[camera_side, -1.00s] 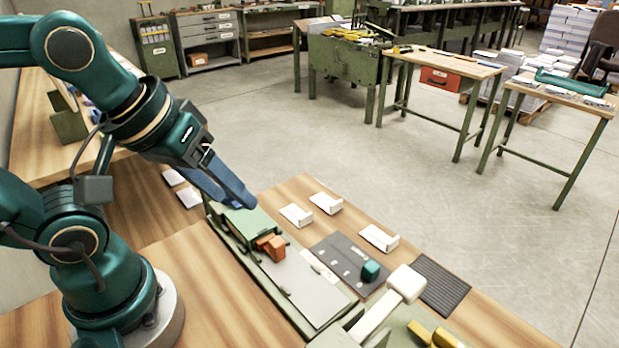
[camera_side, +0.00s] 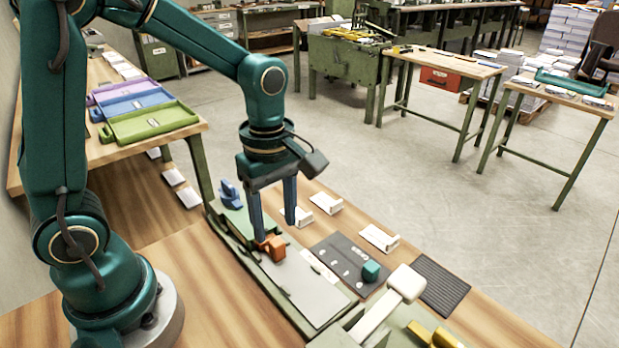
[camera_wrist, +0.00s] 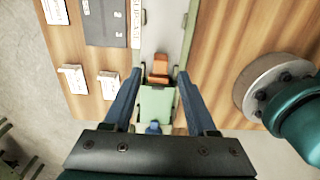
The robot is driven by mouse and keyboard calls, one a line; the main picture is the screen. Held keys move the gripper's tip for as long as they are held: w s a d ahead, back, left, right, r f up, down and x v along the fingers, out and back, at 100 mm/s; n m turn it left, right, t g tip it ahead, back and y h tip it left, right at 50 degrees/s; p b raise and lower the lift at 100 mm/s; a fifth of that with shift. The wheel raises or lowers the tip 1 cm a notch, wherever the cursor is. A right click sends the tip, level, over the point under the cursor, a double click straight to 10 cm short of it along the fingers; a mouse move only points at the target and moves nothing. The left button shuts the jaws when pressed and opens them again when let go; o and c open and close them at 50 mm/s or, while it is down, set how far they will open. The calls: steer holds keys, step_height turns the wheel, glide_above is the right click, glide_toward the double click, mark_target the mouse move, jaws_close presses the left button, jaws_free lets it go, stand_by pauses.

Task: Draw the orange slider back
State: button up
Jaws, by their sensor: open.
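The orange slider (camera_side: 275,247) sits on the long green-edged track with a grey plate (camera_side: 308,285), near its far end. In the wrist view the slider (camera_wrist: 158,70) lies ahead of my fingertips, roughly midway between their lines. My gripper (camera_side: 276,230) points down with its two blue fingers spread wide, just above the slider. One finger hangs in front of the slider's left side in the side view; the other is apart on the right. Nothing is between the fingers. In the wrist view my gripper (camera_wrist: 158,78) is open around the green block area.
A blue piece (camera_side: 230,195) stands on the green block at the track's far end. A dark plate with a teal knob (camera_side: 371,271), white holders (camera_side: 379,238) and a white-handled lever (camera_side: 403,285) are to the right. Coloured trays (camera_side: 145,120) lie on the left table.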

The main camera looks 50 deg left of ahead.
mark_target(277, 242)
steer(key=shift+f, duration=1.85)
jaws_close()
steer(key=shift+r, duration=0.1)
